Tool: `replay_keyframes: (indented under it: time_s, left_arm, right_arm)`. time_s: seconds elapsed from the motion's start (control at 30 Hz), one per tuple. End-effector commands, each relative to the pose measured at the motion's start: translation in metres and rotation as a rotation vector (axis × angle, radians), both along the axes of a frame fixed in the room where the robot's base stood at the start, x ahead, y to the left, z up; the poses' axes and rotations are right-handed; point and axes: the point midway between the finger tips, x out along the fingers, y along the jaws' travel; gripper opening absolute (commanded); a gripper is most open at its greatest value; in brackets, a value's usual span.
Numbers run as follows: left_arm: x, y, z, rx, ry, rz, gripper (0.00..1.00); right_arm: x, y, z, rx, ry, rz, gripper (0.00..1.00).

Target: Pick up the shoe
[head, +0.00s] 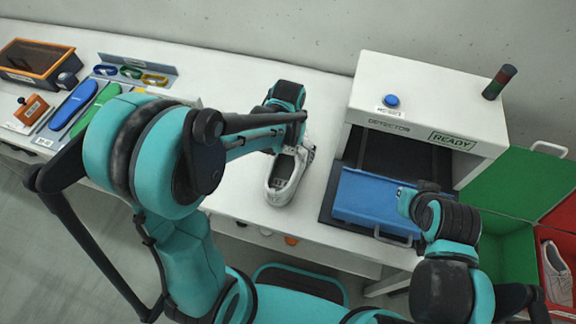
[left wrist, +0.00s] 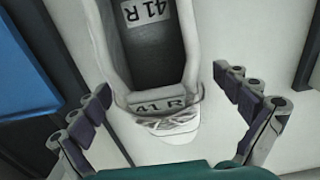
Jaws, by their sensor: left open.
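A white shoe (head: 284,178) stands on the white table, its dark opening facing up. In the left wrist view the shoe (left wrist: 190,75) shows its dark insole and two labels reading 41 R. My left gripper (head: 302,150) is at the shoe's far part in the head view, partly hidden by my arm. In the left wrist view my left gripper (left wrist: 172,110) is open, with one finger on each side of the shoe's end and gaps to both. My right gripper (head: 405,200) is over the blue tray; its fingers do not show clearly.
A white detector box (head: 425,110) marked READY stands right of the shoe, with the blue tray (head: 365,198) at its mouth. A green bin (head: 510,245) and a red bin (head: 553,300) holding a shoe are at right. Blue and green insoles (head: 73,106) lie at left.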

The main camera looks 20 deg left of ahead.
Motion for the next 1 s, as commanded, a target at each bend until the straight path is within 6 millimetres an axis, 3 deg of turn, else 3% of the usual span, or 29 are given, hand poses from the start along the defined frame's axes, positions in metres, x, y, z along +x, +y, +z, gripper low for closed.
replay_keyframes:
  time_s: [0.23, 0.47, 0.77, 1.0]
  left_arm:
    - [0.0, 0.0, -0.004, 0.0, 0.0, 0.0, 1.0]
    - [0.0, 0.0, -0.004, 0.0, 0.0, 0.0, 0.39]
    - [0.0, 0.0, 0.0, 0.0, 0.0, 0.0, 0.39]
    - [0.0, 0.0, 0.043, 0.0, 0.0, 0.0, 0.39]
  right_arm:
    - [0.0, 0.0, -0.001, 0.0, 0.0, 0.0, 0.0]
    - [0.0, 0.0, -0.001, 0.0, 0.0, 0.0, 0.0]
    - [0.0, 0.0, 0.001, 0.0, 0.0, 0.0, 0.0]
    - [0.0, 0.0, 0.018, 0.0, 0.0, 0.0, 0.0]
